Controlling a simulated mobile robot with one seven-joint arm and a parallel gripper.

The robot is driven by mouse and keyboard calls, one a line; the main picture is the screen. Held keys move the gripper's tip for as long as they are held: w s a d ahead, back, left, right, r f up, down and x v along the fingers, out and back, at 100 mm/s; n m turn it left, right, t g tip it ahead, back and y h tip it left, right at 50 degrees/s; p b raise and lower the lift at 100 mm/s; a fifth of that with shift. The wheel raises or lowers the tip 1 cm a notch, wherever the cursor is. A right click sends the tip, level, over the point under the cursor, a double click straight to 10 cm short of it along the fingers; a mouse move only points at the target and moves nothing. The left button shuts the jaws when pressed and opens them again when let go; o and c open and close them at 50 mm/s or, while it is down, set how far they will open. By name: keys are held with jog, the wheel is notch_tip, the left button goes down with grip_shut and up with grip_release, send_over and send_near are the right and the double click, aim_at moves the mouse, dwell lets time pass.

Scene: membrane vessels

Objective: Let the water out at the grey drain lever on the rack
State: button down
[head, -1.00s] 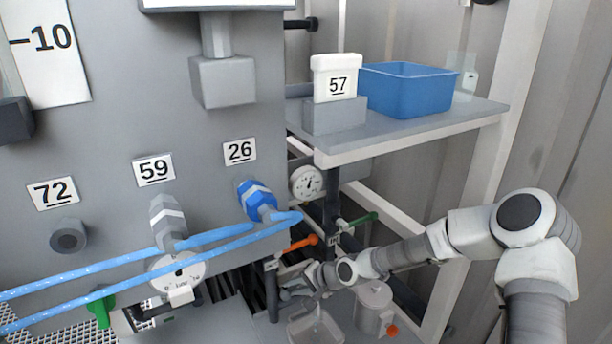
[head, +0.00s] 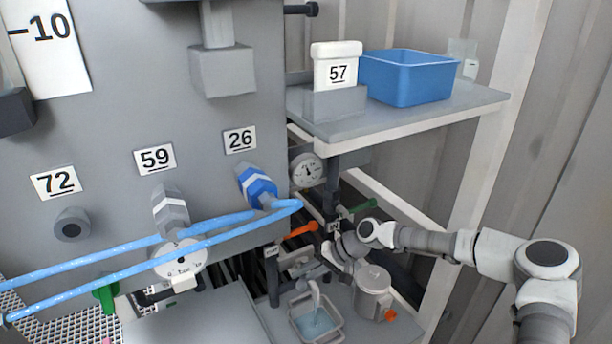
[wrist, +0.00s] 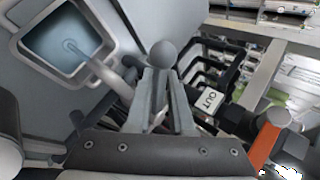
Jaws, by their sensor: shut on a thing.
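The grey drain lever (wrist: 162,54) shows its round knob between the fingers of my gripper (wrist: 162,88) in the wrist view. My gripper is shut on it. In the head view my gripper (head: 334,254) is low on the rack, right of the orange lever; the lever is hard to make out there. A pale stream of water (head: 315,292) runs from a spout into a clear square container (head: 339,326) below. The container, seen in the wrist view (wrist: 110,20) too, holds some bluish water.
An orange lever (head: 300,230) and a green lever (head: 362,207) are close to my arm. A gauge (head: 307,170) is above them. A shelf (head: 400,122) with a blue bin (head: 408,80) overhangs.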

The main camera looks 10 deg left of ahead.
jog(key=d+n+g+b, duration=0.1)
jog(key=n, duration=0.1)
jog(key=d+n+g+b, duration=0.1)
jog(key=n+g+b, duration=0.1)
jog(key=shift+w+h, duration=0.2)
jog(key=shift+h, duration=0.2)
dwell(1.0)
jog(key=shift+w+a+m+t+h+b, duration=0.25)
jog(key=shift+a+m+t+h, duration=0.6)
jog(key=shift+m+t, duration=1.4)
jog(key=shift+w+a+m+t+h+b, duration=0.1)
jog(key=shift+w+a+m+t+h, duration=0.2)
jog(key=shift+a+m+t, duration=1.95)
jog(key=shift+w+a+m+t+h+b, duration=0.25)
jog(key=shift+m+t+h, duration=0.6)
jog(key=shift+m, duration=2.55)
jog(key=shift+r+t+y, duration=0.1)
jog(key=shift+t+y, duration=0.15)
jog(key=shift+y, duration=0.05)
